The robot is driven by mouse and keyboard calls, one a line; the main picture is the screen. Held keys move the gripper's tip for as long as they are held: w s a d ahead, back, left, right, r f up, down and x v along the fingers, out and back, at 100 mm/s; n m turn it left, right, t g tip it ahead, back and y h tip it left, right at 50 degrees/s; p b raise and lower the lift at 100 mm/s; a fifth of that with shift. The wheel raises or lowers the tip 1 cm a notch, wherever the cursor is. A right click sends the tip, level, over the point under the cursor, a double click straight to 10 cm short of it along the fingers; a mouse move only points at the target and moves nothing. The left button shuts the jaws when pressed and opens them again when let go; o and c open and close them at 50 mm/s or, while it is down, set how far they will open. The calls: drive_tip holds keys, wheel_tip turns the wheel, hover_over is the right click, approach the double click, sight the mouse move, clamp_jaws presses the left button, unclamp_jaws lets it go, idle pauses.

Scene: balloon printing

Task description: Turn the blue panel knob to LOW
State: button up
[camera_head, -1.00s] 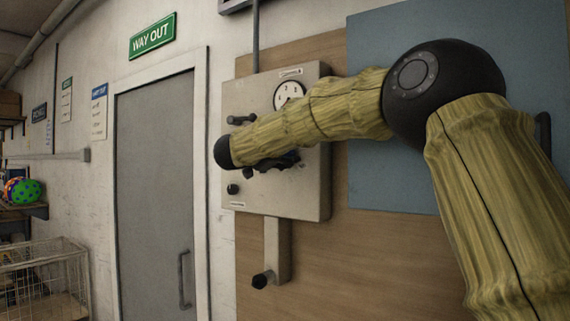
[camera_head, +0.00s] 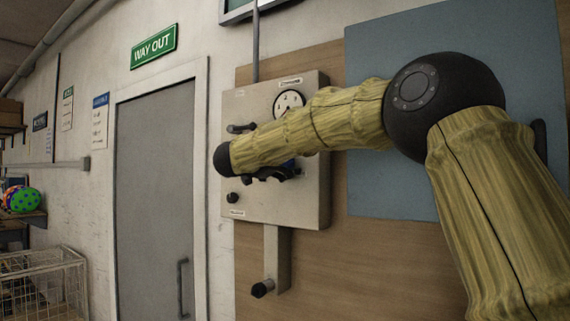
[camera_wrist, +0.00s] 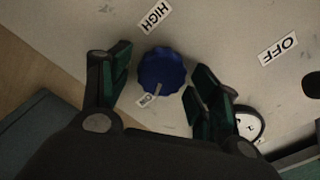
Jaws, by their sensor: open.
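The blue knob (camera_wrist: 161,71) sits on the panel face in the wrist view, between the fingers of my open gripper (camera_wrist: 158,66). A gap shows between the left finger and the knob; I cannot tell if the right finger touches it. A pale mark on the knob's lower rim points towards a small label (camera_wrist: 147,99), too small to read surely. A HIGH label (camera_wrist: 155,17) is above the knob, and an OFF label (camera_wrist: 278,48) is to the right. In the head view my forearm hides most of the knob on the grey panel (camera_head: 305,205).
A round dial (camera_head: 289,102) is above my forearm on the panel. A black lever (camera_head: 240,128) and a small black knob (camera_head: 232,197) are at its left side. A lever handle (camera_head: 262,289) hangs below. A grey door (camera_head: 155,190) stands left.

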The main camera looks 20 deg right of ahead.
drive_tip(key=shift+f, duration=0.1)
drive_tip(key=v, duration=1.2)
